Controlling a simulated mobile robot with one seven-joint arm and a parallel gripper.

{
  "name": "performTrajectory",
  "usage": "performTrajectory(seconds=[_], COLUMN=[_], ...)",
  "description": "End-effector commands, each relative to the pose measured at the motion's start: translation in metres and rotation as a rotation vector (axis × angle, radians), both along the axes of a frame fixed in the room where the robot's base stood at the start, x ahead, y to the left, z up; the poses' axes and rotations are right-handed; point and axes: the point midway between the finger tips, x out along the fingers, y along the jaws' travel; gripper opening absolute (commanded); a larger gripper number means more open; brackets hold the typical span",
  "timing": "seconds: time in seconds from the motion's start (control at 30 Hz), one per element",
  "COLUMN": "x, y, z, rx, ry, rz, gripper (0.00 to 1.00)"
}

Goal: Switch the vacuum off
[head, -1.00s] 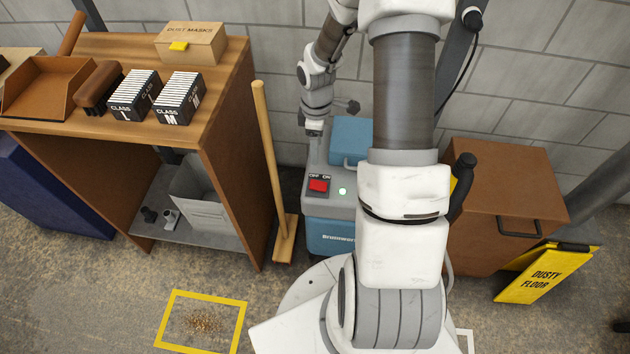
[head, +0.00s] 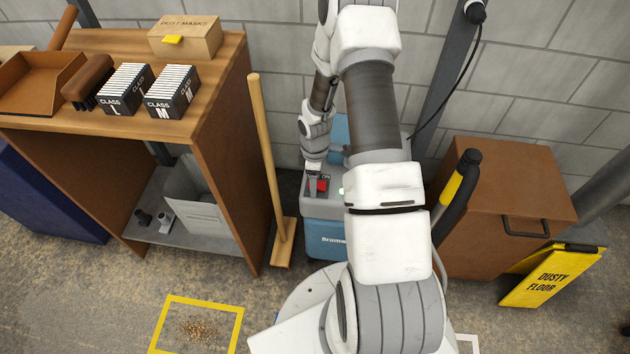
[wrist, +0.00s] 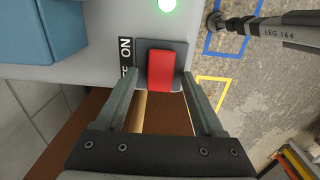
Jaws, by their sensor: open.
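The vacuum (head: 327,236) is a blue and grey box beside the wall, partly hidden by my arm. On its grey top is a red rocker switch (head: 323,186), which also shows in the wrist view (wrist: 166,70) on a dark plate beside OFF/ON lettering. A green lamp (wrist: 167,5) near the switch is lit. My gripper (head: 315,186) is over the switch, at its left in the head view and covering the OFF label. In the wrist view my gripper (wrist: 160,76) is open, its fingertips on either side of the switch. I cannot tell whether they touch it.
A broom (head: 268,160) leans left of the vacuum, near a wooden bench (head: 215,120) with filter boxes and a mask box. At right are a brown cabinet (head: 520,185) and a yellow floor sign (head: 550,278). A yellow floor square (head: 160,325) surrounds debris.

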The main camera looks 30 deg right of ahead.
Motion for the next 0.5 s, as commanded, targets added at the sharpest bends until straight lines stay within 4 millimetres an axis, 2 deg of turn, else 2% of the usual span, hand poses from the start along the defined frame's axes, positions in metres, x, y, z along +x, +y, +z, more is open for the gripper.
performTrajectory(seconds=[0.2,0.5], x=[0.0000,-0.0001], y=[0.0000,0.0001], z=[0.0001,0.0003], rx=[0.000,0.000], ry=[0.000,0.000], rz=[0.000,0.000], gripper=[0.68,0.14])
